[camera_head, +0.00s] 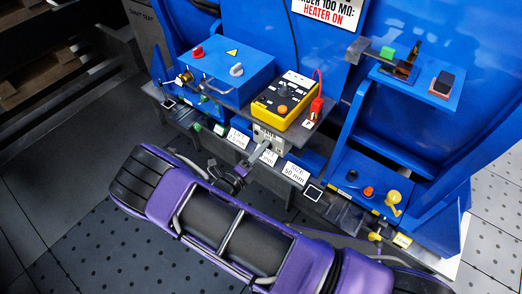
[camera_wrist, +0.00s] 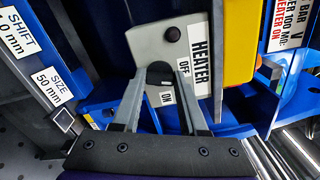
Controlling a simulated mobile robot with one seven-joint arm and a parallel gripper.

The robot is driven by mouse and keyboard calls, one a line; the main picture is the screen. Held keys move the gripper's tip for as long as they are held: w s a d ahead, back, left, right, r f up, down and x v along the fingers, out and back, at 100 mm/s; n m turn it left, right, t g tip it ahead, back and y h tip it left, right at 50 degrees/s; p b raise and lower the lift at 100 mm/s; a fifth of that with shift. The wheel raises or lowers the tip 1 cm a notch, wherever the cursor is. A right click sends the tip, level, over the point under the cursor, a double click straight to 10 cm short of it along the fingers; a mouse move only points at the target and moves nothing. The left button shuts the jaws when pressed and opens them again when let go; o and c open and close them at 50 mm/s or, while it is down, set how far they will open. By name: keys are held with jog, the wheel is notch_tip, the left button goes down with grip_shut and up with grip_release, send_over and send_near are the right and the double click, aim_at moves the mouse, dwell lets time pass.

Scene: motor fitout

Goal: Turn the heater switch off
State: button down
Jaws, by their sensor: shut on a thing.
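The heater switch is a pale grey box (camera_wrist: 152,45) with a HEATER label (camera_wrist: 200,62) and OFF and ON marks, in the middle of the wrist view. A dark knob (camera_wrist: 160,72) sits on its face, close to the OFF mark. My gripper (camera_wrist: 160,84) has its two grey fingers on either side of the knob and is shut on it. The fingers hide part of the knob, so its exact setting is hard to tell. In the head view my gripper (camera_head: 260,152) reaches the small pale switch box (camera_head: 268,138) at the bench's front edge.
A yellow meter (camera_head: 286,100) with a red probe (camera_head: 317,105) stands just above the switch. A blue box (camera_head: 228,72) with a handle is at its left. A lower blue panel (camera_head: 365,185) with knobs is at the right. White size labels (camera_head: 296,173) line the front edge.

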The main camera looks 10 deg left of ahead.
jog(key=shift+n, duration=2)
jog(key=shift+c, duration=2.2)
grip_release()
jog(key=v, duration=1.7)
jog(key=shift+s, duration=0.25)
jog(key=shift+a, duration=0.15)
